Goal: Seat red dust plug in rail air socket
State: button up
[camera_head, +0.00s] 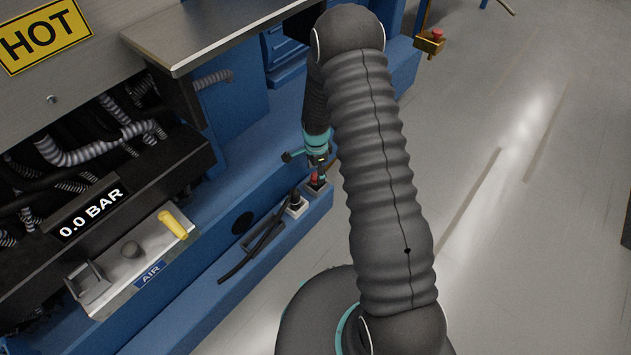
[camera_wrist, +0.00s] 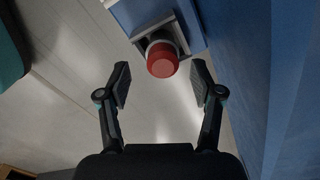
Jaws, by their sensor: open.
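The red dust plug (camera_wrist: 162,60) stands at a square grey socket block (camera_wrist: 185,42) in the wrist view, with a pale collar below its red cap. I cannot tell how deep it sits. In the head view the plug (camera_head: 314,177) shows small at the end of the blue rail (camera_head: 205,310), at the rail socket (camera_head: 318,187). My gripper (camera_wrist: 161,84) is open and empty, its fingers spread to either side and just short of the plug, apart from it. In the head view my gripper (camera_head: 317,162) hangs close above the plug and partly hides it.
A black hose (camera_head: 253,245) lies along the rail by a second socket (camera_head: 297,206). The air panel (camera_head: 135,285) has a yellow handle (camera_head: 175,223); the display (camera_head: 90,212) reads 0.0 BAR. A metal shelf (camera_head: 205,28) juts out above. Floor at right is clear.

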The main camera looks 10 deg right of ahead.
aim_at(316, 175)
jog(key=shift+w+f, duration=0.15)
jog(key=shift+f, duration=1.6)
grip_shut()
jog(key=shift+r, duration=0.1)
